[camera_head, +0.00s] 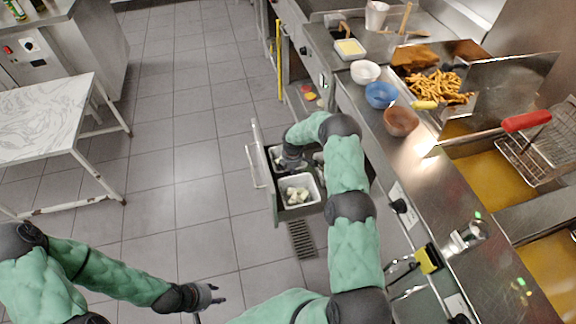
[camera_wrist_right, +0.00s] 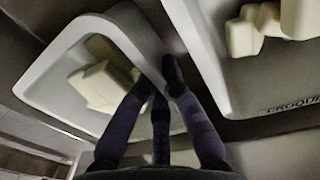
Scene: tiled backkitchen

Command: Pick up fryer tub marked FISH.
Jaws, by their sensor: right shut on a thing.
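An open drawer (camera_head: 262,183) under the counter holds white tubs. The near tub (camera_head: 317,203) holds pale pieces, and a second tub behind it is mostly hidden by my right arm. My right gripper (camera_head: 291,163) reaches down into the drawer. In the wrist view my right gripper (camera_wrist_right: 163,78) is shut on the rim of a white tub (camera_wrist_right: 52,82) with pale chunks inside. No label shows on that tub. Another tub (camera_wrist_right: 205,62) to its right has lettering that starts "CROQU". My left gripper (camera_head: 216,294) is empty, low over the floor, with its fingers apart.
The counter (camera_head: 425,205) beside the drawer carries a white bowl (camera_head: 365,72), a blue bowl (camera_head: 381,95) and a brown bowl (camera_head: 401,121). Fryers with oil (camera_head: 490,180) are at the right. A white table (camera_head: 45,120) stands at the left. The tiled floor between is clear.

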